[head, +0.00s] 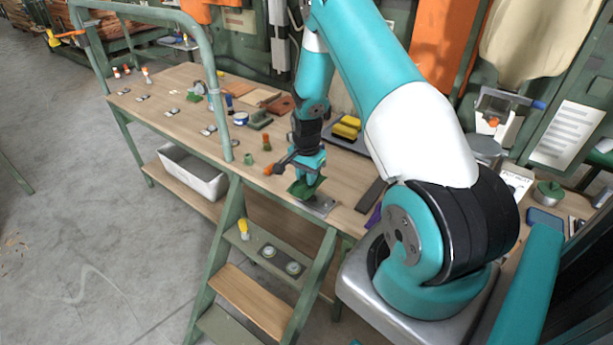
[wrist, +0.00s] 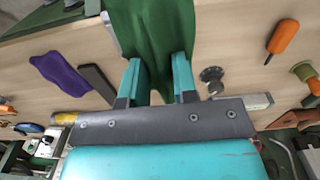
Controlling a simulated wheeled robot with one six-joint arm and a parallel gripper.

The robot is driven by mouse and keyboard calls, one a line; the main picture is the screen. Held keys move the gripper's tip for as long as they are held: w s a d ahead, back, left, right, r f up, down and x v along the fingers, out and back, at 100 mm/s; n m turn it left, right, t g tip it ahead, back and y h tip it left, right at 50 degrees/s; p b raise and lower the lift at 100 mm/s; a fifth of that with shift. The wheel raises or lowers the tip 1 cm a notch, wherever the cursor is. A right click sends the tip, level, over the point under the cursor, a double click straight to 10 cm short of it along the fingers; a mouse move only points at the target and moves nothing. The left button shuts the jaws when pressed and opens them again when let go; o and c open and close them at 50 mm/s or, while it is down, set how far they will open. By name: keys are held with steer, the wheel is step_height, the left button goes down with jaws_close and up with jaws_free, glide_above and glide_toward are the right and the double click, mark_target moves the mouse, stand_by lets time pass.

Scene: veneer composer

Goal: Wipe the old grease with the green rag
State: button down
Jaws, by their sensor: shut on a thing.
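The green rag (head: 303,190) hangs from my gripper (head: 308,176) at the front edge of the wooden bench. In the wrist view my gripper (wrist: 156,78) is shut on the green rag (wrist: 152,30), which spreads out beyond the two teal fingers. In the head view the rag's lower part is over or against a grey metal plate (head: 322,207); I cannot tell whether it touches. I cannot make out the old grease in either view; the rag, gripper and arm cover part of this area.
A purple cloth (wrist: 60,74) and a dark bar (wrist: 97,82) lie to the left in the wrist view. An orange-handled tool (wrist: 283,38) lies to the right. In the head view, yellow blocks (head: 347,127) sit in a tray behind my gripper. A green stepladder (head: 230,230) stands in front.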

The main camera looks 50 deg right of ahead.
mark_target(306, 189)
steer(key=c, duration=1.5)
jaws_free()
steer(key=shift+c, duration=0.2)
jaws_close()
steer(key=shift+f+b, duration=2.05)
steer(key=shift+f, duration=0.8)
